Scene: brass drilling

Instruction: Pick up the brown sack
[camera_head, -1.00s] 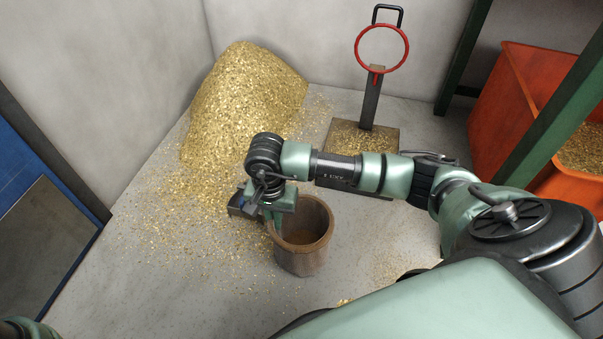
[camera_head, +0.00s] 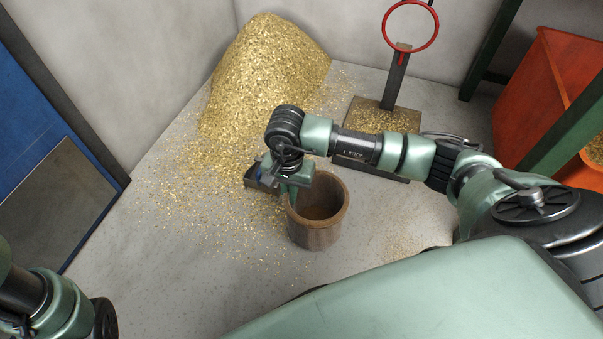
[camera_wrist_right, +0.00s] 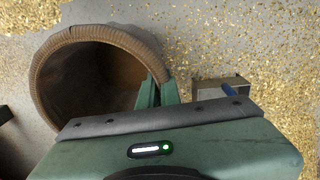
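The brown sack (camera_head: 318,231) is a round, open-topped container with a thick rolled rim, standing upright on the floor in the head view. It looks empty inside. In the right wrist view the sack (camera_wrist_right: 45,92) fills the upper left with its dark mouth. My right gripper (camera_head: 290,199) is at the left side of its rim. In the right wrist view the green fingertips (camera_wrist_right: 157,88) sit close together with the rim between them, so the gripper looks shut on it. Part of my left arm shows at the lower left of the head view; its gripper is out of view.
A heap of brass chips (camera_head: 262,75) lies behind, with chips scattered on the floor. A stand with a red ring (camera_head: 396,82) is at the back. An orange bin (camera_head: 535,85) stands at the right beside green posts. A blue panel (camera_head: 30,130) is at the left.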

